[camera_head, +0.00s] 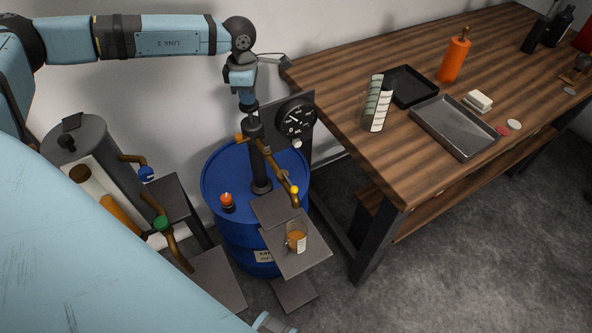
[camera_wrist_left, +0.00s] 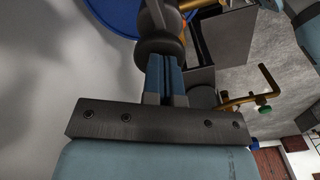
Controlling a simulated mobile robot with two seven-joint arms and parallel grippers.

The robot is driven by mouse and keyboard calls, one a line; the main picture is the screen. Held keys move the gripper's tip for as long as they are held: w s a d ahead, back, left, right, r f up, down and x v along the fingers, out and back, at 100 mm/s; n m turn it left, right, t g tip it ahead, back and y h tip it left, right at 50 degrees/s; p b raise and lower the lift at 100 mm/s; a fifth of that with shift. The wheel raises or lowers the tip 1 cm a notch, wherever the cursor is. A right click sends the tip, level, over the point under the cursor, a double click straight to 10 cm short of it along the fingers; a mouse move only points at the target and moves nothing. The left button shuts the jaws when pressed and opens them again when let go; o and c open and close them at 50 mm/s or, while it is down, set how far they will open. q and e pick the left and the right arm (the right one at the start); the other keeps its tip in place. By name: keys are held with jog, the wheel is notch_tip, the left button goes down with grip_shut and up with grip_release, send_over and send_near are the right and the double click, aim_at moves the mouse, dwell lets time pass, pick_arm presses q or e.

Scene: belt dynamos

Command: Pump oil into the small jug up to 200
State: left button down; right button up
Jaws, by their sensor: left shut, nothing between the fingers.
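The blue oil drum (camera_head: 213,180) stands by the wall, with a dark hand pump (camera_head: 260,168) on its lid. A brass spout pipe (camera_head: 277,171) slopes down from the pump to a yellow tip above the small jug (camera_head: 297,242). The jug stands on a dark shelf plate at the drum's front and holds amber oil; its marks are too small to read. My left gripper (camera_head: 249,104) is shut with nothing between its fingers, pointing down at the pump top. In the left wrist view its fingers (camera_wrist_left: 166,85) meet a dark rounded pump part.
A round dial (camera_head: 297,117) is on a dark panel behind the drum. A wooden table (camera_head: 340,80) at right bears trays, a white striped cylinder (camera_head: 377,104) and an orange bottle (camera_head: 454,58). A grey tank (camera_head: 75,140) with brass taps stands left of the drum.

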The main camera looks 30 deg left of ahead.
pick_arm(q)
jog(key=shift+r+p, duration=1.3)
jog(key=shift+r, duration=1.2)
jog(key=shift+r, duration=0.2)
notch_tip(320, 180, up, 13)
jog(key=b, duration=0.1)
jog(key=shift+r+b, duration=0.2)
jog(key=shift+b, duration=0.1)
